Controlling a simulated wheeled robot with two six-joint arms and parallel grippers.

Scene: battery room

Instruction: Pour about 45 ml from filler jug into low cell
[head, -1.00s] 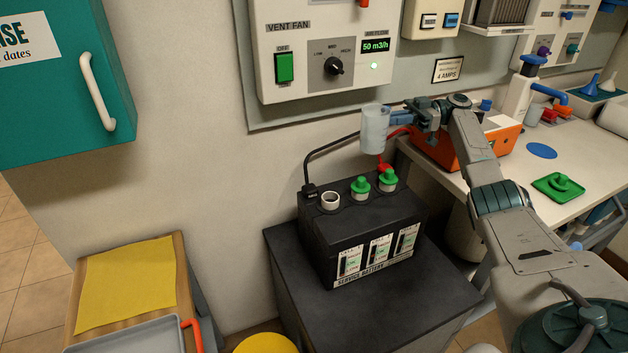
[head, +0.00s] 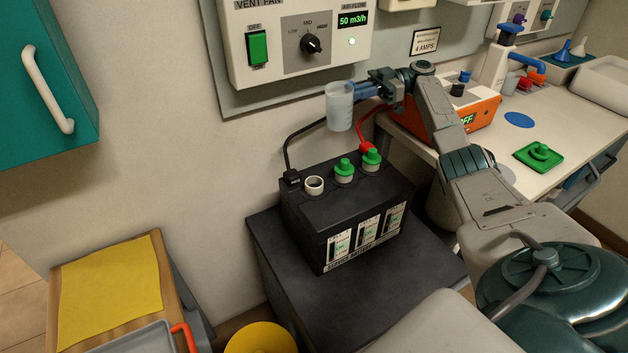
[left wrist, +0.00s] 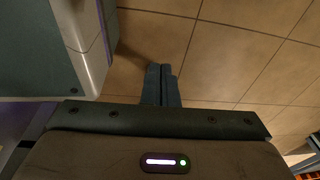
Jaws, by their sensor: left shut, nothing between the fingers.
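The filler jug (head: 340,108), a translucent cup, hangs in the air above and behind the black battery (head: 345,222), near upright. My right gripper (head: 362,91) is shut on its right side. Liquid inside is hard to make out. The open cell (head: 314,186) is the leftmost one, a bare white neck with no cap; the jug is above and to the right of it. The other two cells carry green caps (head: 344,168). My left gripper (left wrist: 162,85) shows in the left wrist view, shut and empty above the tiled floor; it is outside the head view.
The battery stands on a dark cabinet (head: 300,285). A black and a red cable (head: 365,135) run to it. An orange charger (head: 475,122) and a loose green cap on a green tray (head: 540,158) are on the right bench (head: 570,115). A yellow cloth (head: 110,280) lies lower left.

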